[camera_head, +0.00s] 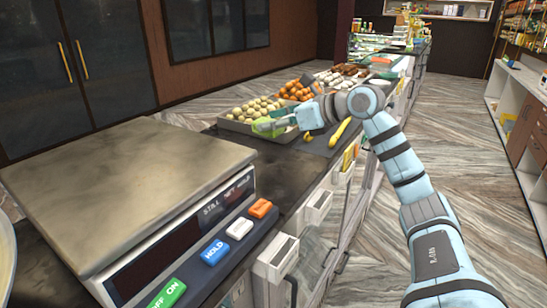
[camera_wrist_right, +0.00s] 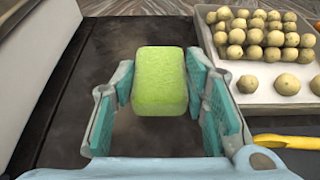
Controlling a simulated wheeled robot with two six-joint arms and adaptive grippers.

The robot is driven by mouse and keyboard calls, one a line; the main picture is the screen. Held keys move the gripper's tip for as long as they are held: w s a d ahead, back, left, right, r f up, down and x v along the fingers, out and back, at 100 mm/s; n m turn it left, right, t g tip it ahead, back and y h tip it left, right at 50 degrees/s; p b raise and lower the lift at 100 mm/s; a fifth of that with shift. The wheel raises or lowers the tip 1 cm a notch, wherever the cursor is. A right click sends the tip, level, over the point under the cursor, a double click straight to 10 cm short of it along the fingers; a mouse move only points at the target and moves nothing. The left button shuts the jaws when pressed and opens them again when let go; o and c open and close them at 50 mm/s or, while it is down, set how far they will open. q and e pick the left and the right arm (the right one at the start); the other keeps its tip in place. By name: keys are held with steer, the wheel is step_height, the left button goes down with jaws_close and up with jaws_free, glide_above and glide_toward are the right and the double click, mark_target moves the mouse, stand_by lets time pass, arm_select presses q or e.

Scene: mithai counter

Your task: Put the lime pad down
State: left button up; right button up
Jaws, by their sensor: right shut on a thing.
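The lime pad (camera_wrist_right: 160,82), a rounded lime-green block, sits between the fingers of my right gripper (camera_wrist_right: 160,92) in the right wrist view. My right gripper is shut on it. Dark counter top (camera_wrist_right: 70,120) shows below and around the pad, and the pad looks held above it; the exact gap is hard to judge. In the head view the pad (camera_head: 264,126) shows small at the end of my right arm, with the gripper (camera_head: 272,127) partly covering it, in front of a tray of pale round sweets. My left gripper is not in view.
A large scale (camera_head: 130,180) with coloured buttons fills the near left of the counter. The tray of pale sweets (camera_wrist_right: 250,97) lies to the right in the wrist view, with a yellow-handled tool (camera_wrist_right: 285,142) nearer. Bare counter lies between scale and tray.

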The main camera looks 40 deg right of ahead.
mark_target(272, 157)
steer(key=f, duration=0.2)
steer(key=w+f+b, duration=0.1)
steer(key=f, duration=0.4)
steer(key=shift+w+b, duration=0.35)
steer(key=shift+s+r, duration=0.25)
steer(key=shift+s, duration=0.2)
steer(key=shift+f, duration=0.15)
steer(key=o, duration=0.5)
steer(key=shift+w+f, duration=0.15)
steer(key=o, duration=0.4)
steer(key=shift+w, duration=0.1)
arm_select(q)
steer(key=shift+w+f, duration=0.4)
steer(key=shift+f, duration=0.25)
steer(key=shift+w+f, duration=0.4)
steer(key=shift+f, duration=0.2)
arm_select(e)
steer(key=shift+o, duration=0.2)
